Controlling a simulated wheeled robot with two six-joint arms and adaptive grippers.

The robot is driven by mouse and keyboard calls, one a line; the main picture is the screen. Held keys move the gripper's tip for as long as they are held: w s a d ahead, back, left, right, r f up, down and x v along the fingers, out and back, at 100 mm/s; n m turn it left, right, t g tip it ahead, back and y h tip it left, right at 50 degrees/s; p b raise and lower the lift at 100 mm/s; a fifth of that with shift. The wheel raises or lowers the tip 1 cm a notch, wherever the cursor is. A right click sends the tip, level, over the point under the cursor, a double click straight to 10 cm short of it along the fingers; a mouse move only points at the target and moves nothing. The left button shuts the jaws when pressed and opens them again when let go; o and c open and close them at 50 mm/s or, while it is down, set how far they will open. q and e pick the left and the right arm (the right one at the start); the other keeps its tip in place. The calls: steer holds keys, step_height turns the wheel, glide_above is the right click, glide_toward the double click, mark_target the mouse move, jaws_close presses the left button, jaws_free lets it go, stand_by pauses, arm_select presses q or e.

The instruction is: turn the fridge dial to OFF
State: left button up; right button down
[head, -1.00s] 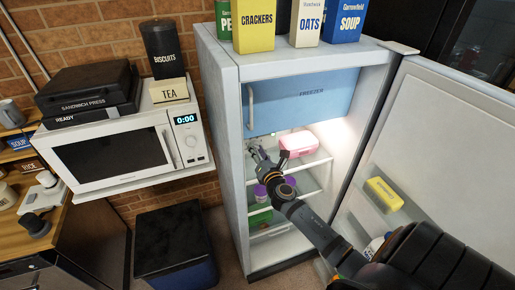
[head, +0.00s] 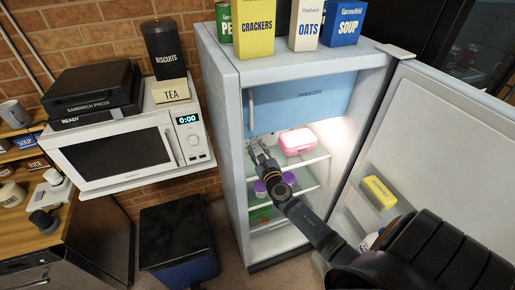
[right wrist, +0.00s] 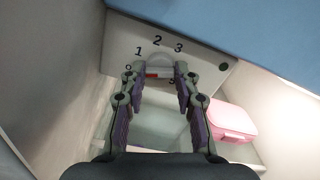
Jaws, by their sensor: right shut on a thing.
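The fridge dial (right wrist: 160,60) is a pale round knob with a red mark on its lower side, on a grey panel (right wrist: 203,60) inside the fridge. The numbers 1, 2 and 3 show around its top; other marks at its lower sides are partly hidden by the fingers. No OFF word is readable. My right gripper (right wrist: 160,70) is shut on the dial, one fingertip on each side. In the head view the right gripper (head: 259,150) reaches into the open fridge (head: 233,170) just below the blue freezer door (head: 300,103); the dial is not clear there. My left gripper is out of view.
A pink box (head: 297,141) sits on the shelf close right of the gripper; it also shows in the right wrist view (right wrist: 232,120). Purple-lidded jars stand below. The fridge door (head: 440,150) is open at right. A microwave (head: 115,158) stands at left.

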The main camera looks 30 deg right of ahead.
steer(key=shift+n+p, duration=0.4)
steer(key=shift+n, duration=1.1)
steer(key=c, duration=1)
jaws_free()
steer(key=shift+s, duration=0.1)
steer(key=v, duration=1.1)
steer(key=shift+s, duration=0.4)
